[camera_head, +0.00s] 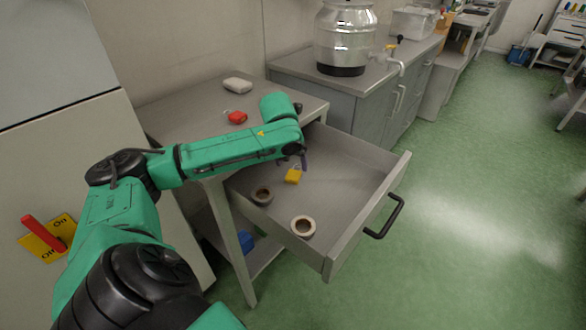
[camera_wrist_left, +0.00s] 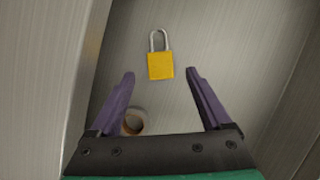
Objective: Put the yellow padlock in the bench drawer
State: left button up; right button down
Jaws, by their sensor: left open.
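The yellow padlock (camera_head: 293,176) is inside the pulled-out bench drawer (camera_head: 345,190), towards its left rear part. In the left wrist view the padlock (camera_wrist_left: 160,66) appears to lie flat on the drawer floor, its silver shackle pointing away from my gripper. My left gripper (camera_head: 303,160) is over the drawer close by the padlock, partly hidden behind my wrist. In the left wrist view my left gripper (camera_wrist_left: 160,74) is open, with its purple fingers apart to either side of the padlock and nothing held. My right gripper is not in view.
Two rings, a dark one (camera_head: 262,195) and a pale one (camera_head: 303,236), are also in the drawer. On the bench top (camera_head: 185,112) lie a red object (camera_head: 237,118) and a white block (camera_head: 238,85). A steel vessel (camera_head: 345,35) stands on the cabinet behind. The right floor is clear.

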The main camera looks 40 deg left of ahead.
pick_arm(q)
jog(key=v, duration=0.6)
jog(key=shift+s+r, duration=0.2)
jog(key=shift+r, duration=0.1)
jog(key=shift+d, duration=0.1)
